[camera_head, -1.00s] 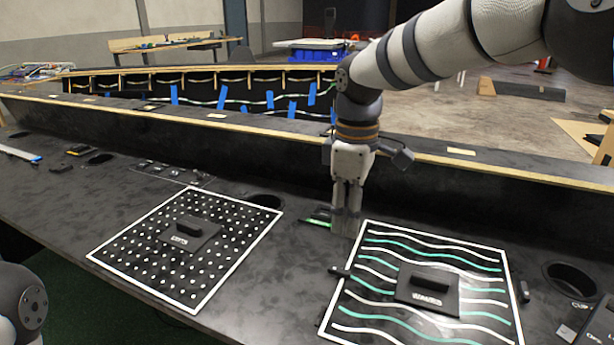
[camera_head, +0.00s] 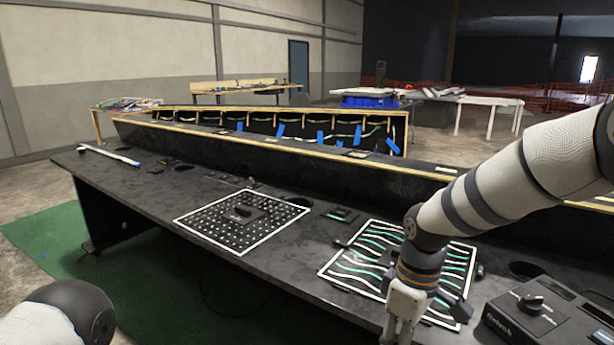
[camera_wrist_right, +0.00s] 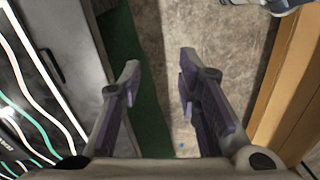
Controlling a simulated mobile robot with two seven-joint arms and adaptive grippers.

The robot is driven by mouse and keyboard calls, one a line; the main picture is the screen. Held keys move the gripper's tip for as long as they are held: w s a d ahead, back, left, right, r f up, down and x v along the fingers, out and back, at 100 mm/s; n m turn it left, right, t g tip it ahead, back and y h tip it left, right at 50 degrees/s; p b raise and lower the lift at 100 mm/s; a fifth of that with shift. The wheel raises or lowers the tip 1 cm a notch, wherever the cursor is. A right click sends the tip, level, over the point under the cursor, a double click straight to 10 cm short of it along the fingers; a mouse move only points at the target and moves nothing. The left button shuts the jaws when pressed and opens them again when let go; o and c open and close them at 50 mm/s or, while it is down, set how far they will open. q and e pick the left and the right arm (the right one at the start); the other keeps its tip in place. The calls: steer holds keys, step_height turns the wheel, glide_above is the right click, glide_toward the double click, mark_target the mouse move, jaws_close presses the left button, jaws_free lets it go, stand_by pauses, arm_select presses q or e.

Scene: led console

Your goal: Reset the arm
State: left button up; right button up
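My right arm (camera_head: 475,205) comes in from the right, bent downward at the wrist. My right gripper (camera_wrist_right: 160,65) is open in the right wrist view, with two separate fingers and nothing between them, over the floor beyond the console's front edge. In the head view the right gripper (camera_head: 400,325) points down in front of the wavy-line panel, its fingertips cut off by the lower edge. A rounded link of my left arm (camera_head: 75,310) shows at the lower left; the left gripper is out of view.
A long black console (camera_head: 140,195) carries a dotted panel (camera_head: 205,232) and a panel of white and green wavy lines (camera_head: 350,275), also in the right wrist view (camera_wrist_right: 35,105). A black box with a knob (camera_head: 540,325) stands at right. Green floor (camera_head: 40,255) lies in front.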

steer(key=s+f+m+g, duration=0.1)
steer(key=s+f+m, duration=0.3)
steer(key=s+f, duration=1.15)
arm_select(q)
steer(key=shift+w+a+r+p, duration=0.15)
steer(key=shift+w+r+p, duration=0.3)
steer(key=shift+w, duration=0.4)
arm_select(e)
steer(key=s+d+f+m, duration=0.1)
steer(key=s+d+m, duration=0.2)
steer(key=s, duration=0.9)
steer(key=s+d+f+m, duration=0.1)
steer(key=s+d+m, duration=0.2)
steer(key=s, duration=0.8)
steer(key=shift+s+d+f+g+h, duration=0.3)
steer(key=shift+s+f+g+h, duration=0.05)
steer(key=shift+f+g+h, duration=0.05)
